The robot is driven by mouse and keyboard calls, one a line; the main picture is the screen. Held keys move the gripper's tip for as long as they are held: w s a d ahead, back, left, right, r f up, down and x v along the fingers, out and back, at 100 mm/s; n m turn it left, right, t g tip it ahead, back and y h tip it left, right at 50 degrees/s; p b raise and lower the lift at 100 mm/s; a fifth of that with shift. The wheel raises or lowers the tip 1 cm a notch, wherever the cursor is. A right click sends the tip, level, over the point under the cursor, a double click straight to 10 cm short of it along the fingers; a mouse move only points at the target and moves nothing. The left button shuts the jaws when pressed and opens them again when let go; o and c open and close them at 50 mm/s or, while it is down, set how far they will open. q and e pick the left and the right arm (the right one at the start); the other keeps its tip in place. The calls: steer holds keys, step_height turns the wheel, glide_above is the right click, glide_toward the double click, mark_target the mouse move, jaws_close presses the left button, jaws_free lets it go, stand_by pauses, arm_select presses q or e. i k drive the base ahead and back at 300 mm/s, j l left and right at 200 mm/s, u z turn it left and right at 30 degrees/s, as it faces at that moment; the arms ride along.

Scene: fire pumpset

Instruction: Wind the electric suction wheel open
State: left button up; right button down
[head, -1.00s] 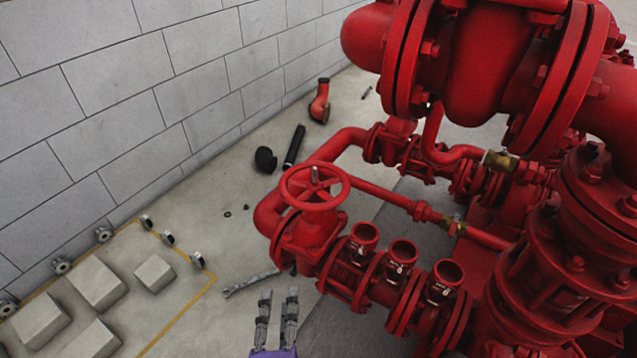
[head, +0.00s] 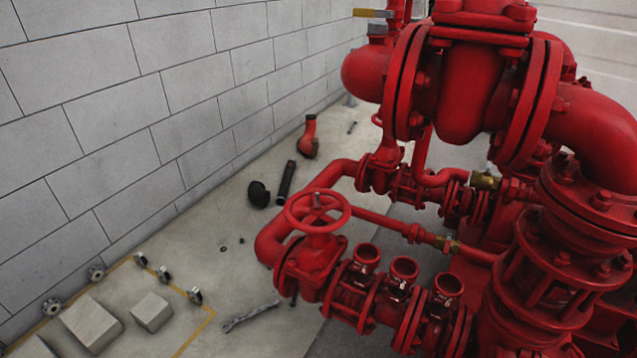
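A red handwheel (head: 318,212) sits on top of a red valve (head: 312,257) on the low pipe run, in the middle of the head view. Its rim, spokes and central stem are in plain view. I cannot tell from its look whether the valve is open or closed. Neither of my grippers shows in the head view now, and nothing touches the wheel.
Red pump pipework (head: 470,80) fills the right side. A grey block wall (head: 170,110) runs along the left. A wrench (head: 250,316), a black pipe (head: 286,180), a black elbow (head: 259,194) and a red elbow (head: 308,138) lie on the floor. Grey blocks (head: 90,325) stand at lower left.

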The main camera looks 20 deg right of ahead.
mark_target(317, 214)
steer(key=i+j+z, duration=0.2)
steer(key=i+j, duration=0.2)
steer(key=j, duration=0.25)
steer(key=i+j+z, duration=0.1)
steer(key=j, duration=0.25)
steer(key=i, duration=0.1)
